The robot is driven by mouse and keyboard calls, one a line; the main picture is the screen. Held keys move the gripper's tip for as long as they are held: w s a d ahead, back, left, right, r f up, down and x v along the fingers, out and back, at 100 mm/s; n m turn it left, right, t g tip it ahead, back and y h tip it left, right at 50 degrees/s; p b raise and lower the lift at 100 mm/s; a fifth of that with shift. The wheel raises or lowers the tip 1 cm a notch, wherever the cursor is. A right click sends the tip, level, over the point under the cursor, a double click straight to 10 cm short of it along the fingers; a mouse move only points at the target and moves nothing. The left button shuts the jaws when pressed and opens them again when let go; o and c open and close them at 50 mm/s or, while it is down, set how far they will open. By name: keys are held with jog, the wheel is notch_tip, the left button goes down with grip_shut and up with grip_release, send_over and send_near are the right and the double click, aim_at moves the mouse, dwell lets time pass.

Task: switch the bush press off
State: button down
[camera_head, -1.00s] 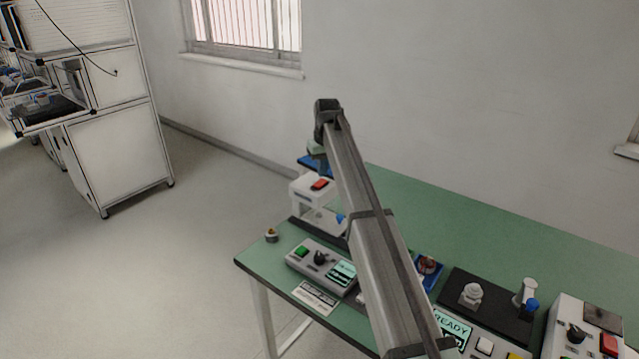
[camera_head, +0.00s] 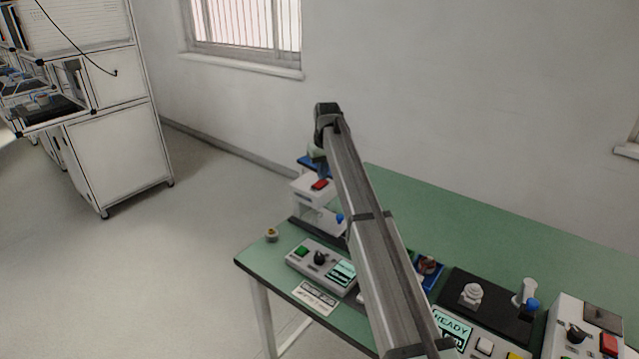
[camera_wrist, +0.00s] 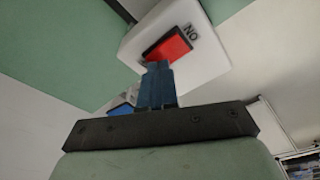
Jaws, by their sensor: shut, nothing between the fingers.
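The bush press (camera_head: 304,190) is a white machine at the far left corner of the green table. A red rocker switch (camera_head: 320,184) sits on its top. In the wrist view the red switch (camera_wrist: 168,50) lies in a dark frame, with an upside-down "ON" label beside it on the white top (camera_wrist: 150,32). My gripper (camera_wrist: 157,68) is shut and empty, its blue fingertips at the near edge of the switch. I cannot tell whether they touch it. In the head view my gripper (camera_head: 322,174) is just above the switch, partly hidden by my arm.
A control box (camera_head: 318,263) with a green button, black knob and display stands in front of the press. A small round part (camera_head: 271,235) lies at the table's left edge. More equipment (camera_head: 486,305) stands at the right. The back of the green table (camera_head: 480,240) is clear.

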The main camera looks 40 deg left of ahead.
jog(key=shift+f, duration=0.3)
jog(key=shift+r, duration=3.55)
